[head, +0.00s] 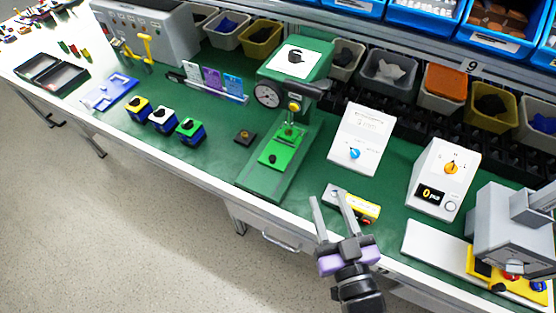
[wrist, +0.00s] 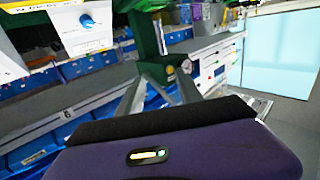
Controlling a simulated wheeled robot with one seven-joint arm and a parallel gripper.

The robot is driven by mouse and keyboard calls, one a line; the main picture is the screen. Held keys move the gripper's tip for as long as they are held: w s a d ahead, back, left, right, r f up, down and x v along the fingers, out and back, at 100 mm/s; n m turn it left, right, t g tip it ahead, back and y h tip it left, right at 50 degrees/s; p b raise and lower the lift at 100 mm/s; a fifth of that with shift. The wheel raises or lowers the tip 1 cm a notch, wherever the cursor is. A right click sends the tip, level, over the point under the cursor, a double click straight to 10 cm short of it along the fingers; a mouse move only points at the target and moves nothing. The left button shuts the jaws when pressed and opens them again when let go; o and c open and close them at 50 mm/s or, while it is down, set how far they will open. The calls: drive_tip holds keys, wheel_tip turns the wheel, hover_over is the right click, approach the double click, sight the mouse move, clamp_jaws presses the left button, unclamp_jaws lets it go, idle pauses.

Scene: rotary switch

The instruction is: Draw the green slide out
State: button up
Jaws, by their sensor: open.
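The green slide (head: 279,151) is a bright green plate on the darker green base of a bench press (head: 297,62). A small fixture with a part stands at its far end, below the press head. My gripper (head: 327,195) is open and empty, with its two fingers apart, over the front bench edge to the right of the slide. It does not touch the slide. In the wrist view the press's green column (wrist: 146,32) shows beyond my gripper (wrist: 158,84); I cannot make out the slide clearly there.
A yellow and grey item (head: 353,205) lies close by my fingers. White boxes with a blue knob (head: 355,153) and an orange knob (head: 451,168) stand to the right. Small coloured blocks (head: 163,118) stand left. Bins line the back.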

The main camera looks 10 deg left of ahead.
drive_tip(key=w+a+f+n+g+y, duration=0.1)
drive_tip(key=w+a+f+g, duration=0.15)
drive_tip(key=w+a, duration=0.8)
drive_tip(key=g, duration=0.2)
approach(273, 159)
drive_tip(key=shift+w+a+h, duration=0.3)
drive_tip(key=shift+w+a, duration=0.15)
drive_tip(key=shift+w, duration=0.2)
drive_tip(key=shift+x, duration=3.85)
drive_tip(key=shift+s+f, duration=0.1)
clamp_jaws()
